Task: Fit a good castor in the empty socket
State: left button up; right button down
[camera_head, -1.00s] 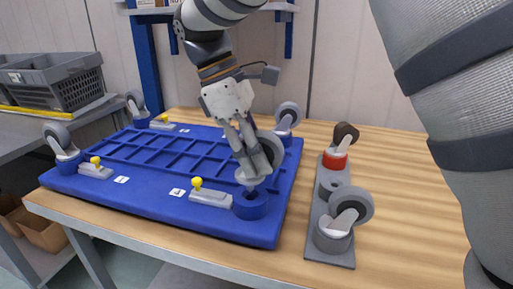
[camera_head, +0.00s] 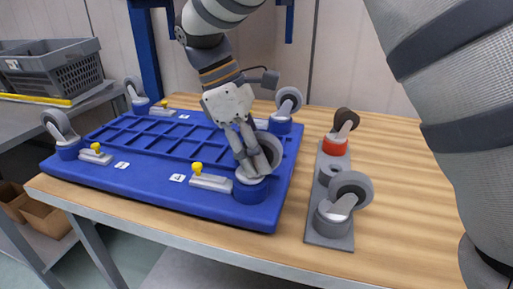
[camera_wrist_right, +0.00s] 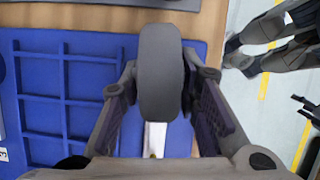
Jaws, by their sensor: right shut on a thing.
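The blue upturned dolly (camera_head: 140,184) lies on the wooden table with grey-wheeled castors at its other corners. My right gripper (camera_head: 250,160) is shut on a grey-wheeled castor (camera_head: 271,152) at the near right corner. The castor is upright over the blue socket (camera_head: 251,191), its base at the socket's rim. Its stem is hidden, so I cannot tell how deep it sits. The right wrist view shows the wheel (camera_wrist_right: 161,75) between the fingers. Grey jointed parts at that view's upper right may be my left gripper; its state is unclear.
A grey rack (camera_head: 322,231) to the right holds a dark-wheeled castor with a red collar (camera_head: 335,146) and a grey-wheeled castor (camera_head: 350,190), with an empty hole between. A yellow-knobbed latch (camera_head: 211,181) is beside the socket. Bare table lies right of the rack.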

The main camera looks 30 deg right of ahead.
jog(key=shift+f, duration=0.3)
dwell(0.5)
jog(key=c, duration=1.1)
grip_release()
jog(key=v, duration=1.2)
jog(key=shift+s+d, duration=0.1)
